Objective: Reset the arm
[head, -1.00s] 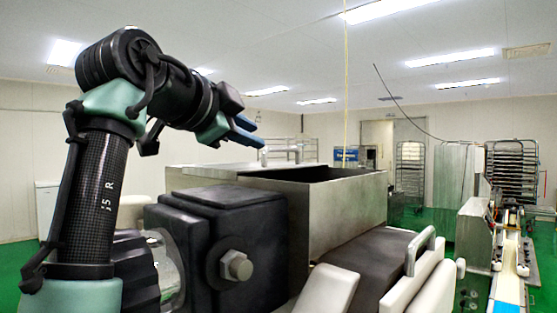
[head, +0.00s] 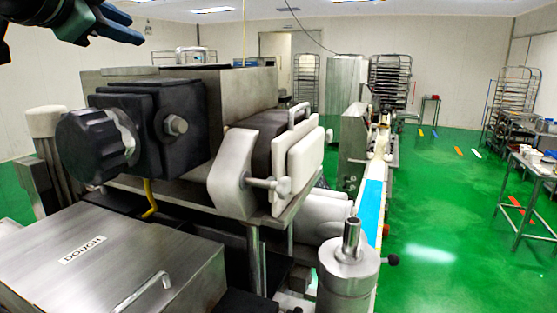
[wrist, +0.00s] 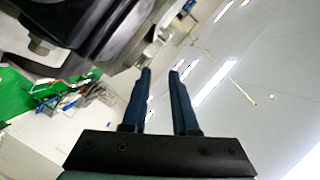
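My gripper (head: 128,27) shows at the top left of the head view, with its blue fingers pointing right, above the encrusting machine (head: 240,98). In the wrist view my gripper (wrist: 160,72) has its two dark blue fingers apart with a clear gap between them. Nothing is held in the gap; ceiling and lights show behind it. Most of my arm is outside the head view.
The machine has a black knob (head: 95,147), a steel box marked DOUGH (head: 140,255) and a steel cylinder (head: 347,265) in front. A conveyor (head: 372,200) runs to the back. Racks (head: 390,82) and a side table (head: 530,170) stand beyond open green floor (head: 440,200).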

